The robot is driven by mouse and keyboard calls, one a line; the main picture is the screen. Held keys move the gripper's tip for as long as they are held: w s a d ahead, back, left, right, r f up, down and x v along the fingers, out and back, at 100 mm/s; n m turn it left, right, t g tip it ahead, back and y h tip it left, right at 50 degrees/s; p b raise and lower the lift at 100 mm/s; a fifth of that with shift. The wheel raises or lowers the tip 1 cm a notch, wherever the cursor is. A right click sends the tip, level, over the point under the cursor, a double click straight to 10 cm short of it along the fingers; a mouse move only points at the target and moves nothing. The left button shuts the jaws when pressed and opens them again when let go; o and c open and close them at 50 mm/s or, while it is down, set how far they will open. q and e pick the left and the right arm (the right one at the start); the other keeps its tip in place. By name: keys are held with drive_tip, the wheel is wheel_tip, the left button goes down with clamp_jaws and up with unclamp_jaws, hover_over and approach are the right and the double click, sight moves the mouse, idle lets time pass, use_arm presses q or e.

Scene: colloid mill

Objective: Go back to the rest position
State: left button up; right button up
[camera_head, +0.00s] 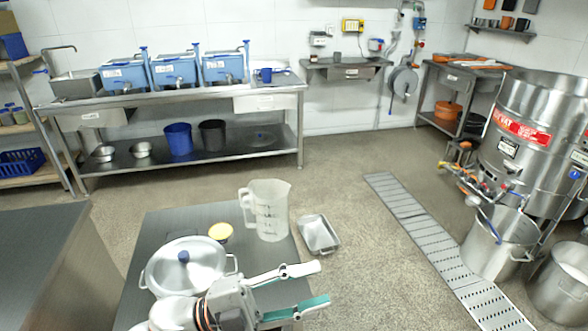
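My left gripper (322,284) is at the bottom middle of the head view, over the front right part of a dark table (170,222). Its two fingers point right and stand well apart, with only floor and table edge seen between them. It holds nothing. My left arm comes in from the bottom edge and covers the front of a lidded steel pot (185,262). My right gripper is not in the view.
A clear measuring jug (267,210) and a yellow-topped item (220,232) stand on the table behind my gripper. A steel tray (319,234) lies to the right. A dark counter (35,260) is at left, a large steel tank (535,140) at right.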

use_arm(q)
drive_tip(key=w+a+f+n+t+y, duration=0.3)
drive_tip(key=a+f+n+t+y, duration=0.4)
drive_tip(key=n, duration=0.3)
drive_tip(key=w+a+f+n+t+y, duration=0.2)
drive_tip(key=a+f+n+t+y, duration=0.3)
drive_tip(key=a+f+n, duration=0.3)
drive_tip(key=s+a+f+n+g+y, duration=0.2)
drive_tip(key=s+f, duration=0.4)
drive_tip(key=f, duration=0.3)
drive_tip(key=s+a+f+n+g+y, duration=0.3)
drive_tip(key=s+a+f+n, duration=0.1)
drive_tip(key=f, duration=0.5)
drive_tip(key=shift+s+a+f+y, duration=0.15)
drive_tip(key=shift+s+a+y, duration=0.15)
drive_tip(key=shift+s+a, duration=0.75)
drive_tip(key=shift+s+d, duration=0.15)
